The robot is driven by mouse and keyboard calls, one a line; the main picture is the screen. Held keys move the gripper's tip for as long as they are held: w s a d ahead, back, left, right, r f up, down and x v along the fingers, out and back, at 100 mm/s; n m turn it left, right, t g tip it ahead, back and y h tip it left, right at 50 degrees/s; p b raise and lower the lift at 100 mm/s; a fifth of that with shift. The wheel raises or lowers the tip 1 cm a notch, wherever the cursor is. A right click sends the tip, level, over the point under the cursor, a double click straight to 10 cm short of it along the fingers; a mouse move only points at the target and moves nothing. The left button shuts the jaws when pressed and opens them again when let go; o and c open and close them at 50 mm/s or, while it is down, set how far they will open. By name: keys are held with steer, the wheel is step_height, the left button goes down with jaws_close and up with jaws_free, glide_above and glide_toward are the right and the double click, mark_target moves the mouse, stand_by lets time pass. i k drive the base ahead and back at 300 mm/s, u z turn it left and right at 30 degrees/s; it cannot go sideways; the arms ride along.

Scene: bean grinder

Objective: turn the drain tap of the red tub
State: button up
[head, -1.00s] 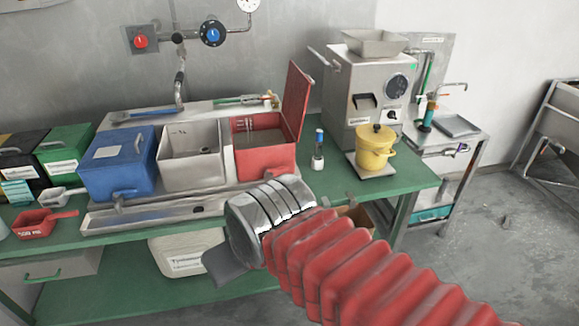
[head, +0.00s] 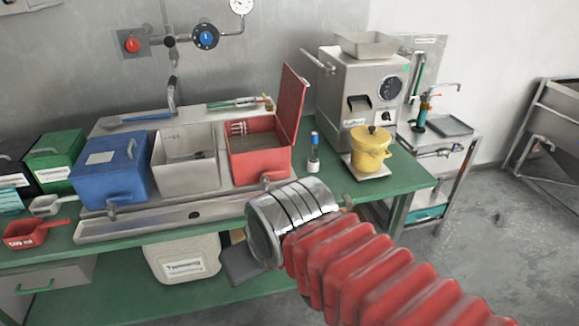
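The red tub (head: 262,168) stands at the right end of the row of tubs on the green bench, its red lid (head: 291,100) raised. A small grey drain tap (head: 265,179) shows at its lower front, just above my metal wrist; its handle position is too small to read. My gripper (head: 242,266) is mostly hidden behind the wrist and red bellows of my arm. Only a dark grey piece of it shows below left of the wrist, in front of the bench and lower in the picture than the tap. I cannot see whether its fingers are apart.
A white tub (head: 187,168) and blue tub (head: 112,170) stand left of the red one, above a metal drain tray (head: 150,222). A small bottle (head: 313,155) and yellow pot (head: 370,150) stand to the right. A white canister (head: 182,258) sits on the lower shelf.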

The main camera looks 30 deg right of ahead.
mark_target(264, 175)
steer(key=i, duration=1)
steer(key=z, duration=0.05)
